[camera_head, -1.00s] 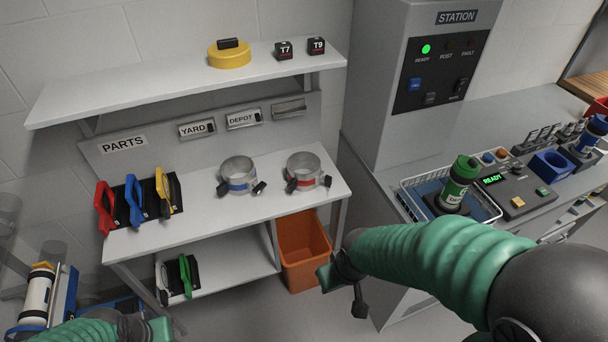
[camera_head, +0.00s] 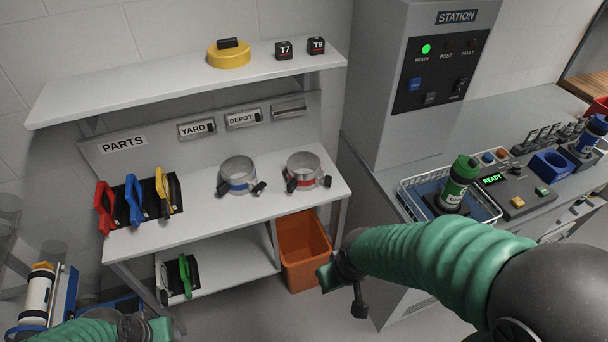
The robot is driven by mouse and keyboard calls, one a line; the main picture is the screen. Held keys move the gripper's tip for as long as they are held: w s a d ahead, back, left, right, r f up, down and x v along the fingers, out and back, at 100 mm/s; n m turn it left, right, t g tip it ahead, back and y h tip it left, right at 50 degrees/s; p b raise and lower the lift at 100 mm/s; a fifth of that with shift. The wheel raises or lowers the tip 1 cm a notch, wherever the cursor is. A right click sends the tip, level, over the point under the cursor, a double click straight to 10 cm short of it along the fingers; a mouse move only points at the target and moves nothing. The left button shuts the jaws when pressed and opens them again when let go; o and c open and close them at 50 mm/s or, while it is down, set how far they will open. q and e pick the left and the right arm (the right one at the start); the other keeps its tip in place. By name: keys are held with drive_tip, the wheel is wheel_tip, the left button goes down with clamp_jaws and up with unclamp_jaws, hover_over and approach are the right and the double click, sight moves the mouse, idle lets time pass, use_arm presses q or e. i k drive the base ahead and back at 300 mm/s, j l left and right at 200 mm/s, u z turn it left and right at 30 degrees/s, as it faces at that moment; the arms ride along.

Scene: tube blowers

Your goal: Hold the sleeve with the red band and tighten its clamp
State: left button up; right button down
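The sleeve with the red band (camera_head: 304,182) is a grey metal ring standing upright on the right part of the shelf's middle board. Dark clamp parts sit on its front left and right sides. A like sleeve with a blue band (camera_head: 237,187) stands to its left. My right gripper (camera_head: 340,296) is in front of and below the board, apart from both sleeves. Its fingers are small and dark, so its opening is unclear. My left arm shows at the bottom left, with its gripper (camera_head: 160,328) only partly visible at the lower edge, away from the sleeves.
An orange bin (camera_head: 305,262) stands under the board at the right. Red, blue and yellow handled parts (camera_head: 138,200) stand at the board's left. The upper shelf (camera_head: 180,82) overhangs the back. The grey station cabinet (camera_head: 385,150) rises close at the right. The board's front middle is clear.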

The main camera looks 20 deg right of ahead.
sight(327, 180)
drive_tip(key=i+l+z, duration=0.2)
drive_tip(key=i+z, duration=0.15)
drive_tip(key=i+l+z, duration=0.1)
drive_tip(key=i+z, duration=0.3)
